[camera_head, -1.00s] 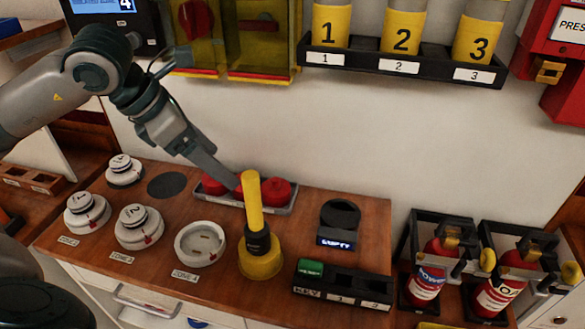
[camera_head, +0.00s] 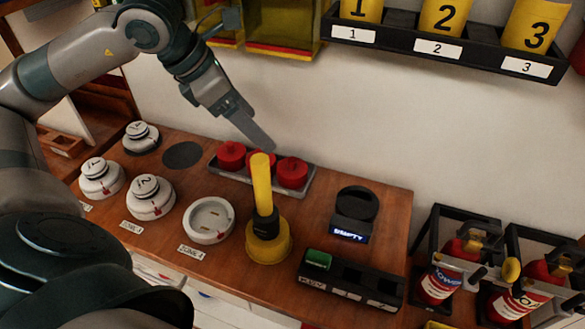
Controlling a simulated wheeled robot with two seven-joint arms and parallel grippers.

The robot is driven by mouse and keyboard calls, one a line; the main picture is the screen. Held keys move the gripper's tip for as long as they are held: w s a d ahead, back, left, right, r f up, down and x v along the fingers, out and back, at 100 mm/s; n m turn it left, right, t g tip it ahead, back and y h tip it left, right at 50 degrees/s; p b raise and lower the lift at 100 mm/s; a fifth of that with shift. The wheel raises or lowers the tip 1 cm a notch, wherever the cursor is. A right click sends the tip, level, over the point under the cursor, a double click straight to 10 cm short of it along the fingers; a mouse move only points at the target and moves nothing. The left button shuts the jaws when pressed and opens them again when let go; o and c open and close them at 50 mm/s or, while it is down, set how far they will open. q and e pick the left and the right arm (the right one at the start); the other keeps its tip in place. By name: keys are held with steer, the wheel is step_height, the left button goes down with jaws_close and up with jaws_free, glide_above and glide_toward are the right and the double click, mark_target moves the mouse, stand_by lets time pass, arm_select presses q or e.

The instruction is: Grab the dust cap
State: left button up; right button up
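Three red caps, which look like the dust caps, sit in a grey tray (camera_head: 307,190) near the back of the wooden counter. They are a left cap (camera_head: 231,156), a middle cap partly hidden behind a yellow handle, and a right cap (camera_head: 292,173). My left gripper (camera_head: 270,145) points down to the right, with its tip just above the middle and right caps in the picture. It appears apart from them and holds nothing I can see. Its fingers overlap edge-on, so its opening cannot be told. My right gripper is not in view.
A yellow tool (camera_head: 265,225) stands upright in front of the tray. White detectors (camera_head: 151,198) and an empty round base (camera_head: 208,221) are left of it. A black stand (camera_head: 355,208) and a key box (camera_head: 350,283) are right.

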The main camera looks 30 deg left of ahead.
arm_select(q)
steer(key=p, duration=0.2)
glide_toward(291, 160)
steer(key=x, duration=0.5)
steer(key=shift+s+d+f, duration=0.15)
steer(key=shift+s+d, duration=0.05)
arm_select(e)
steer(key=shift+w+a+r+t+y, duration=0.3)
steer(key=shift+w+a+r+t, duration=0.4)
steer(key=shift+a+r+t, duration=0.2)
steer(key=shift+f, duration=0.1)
arm_select(q)
steer(key=shift+w+d+f, duration=0.1)
steer(key=shift+w+f, duration=0.1)
steer(key=shift+w+f+p, duration=0.25)
steer(key=shift+f+p, duration=0.05)
steer(key=shift+p, duration=0.1)
steer(key=p+x, duration=0.1)
steer(key=x, duration=0.2)
steer(key=shift+w, duration=0.15)
steer(key=shift+w+f, duration=0.15)
steer(key=shift+f, duration=0.2)
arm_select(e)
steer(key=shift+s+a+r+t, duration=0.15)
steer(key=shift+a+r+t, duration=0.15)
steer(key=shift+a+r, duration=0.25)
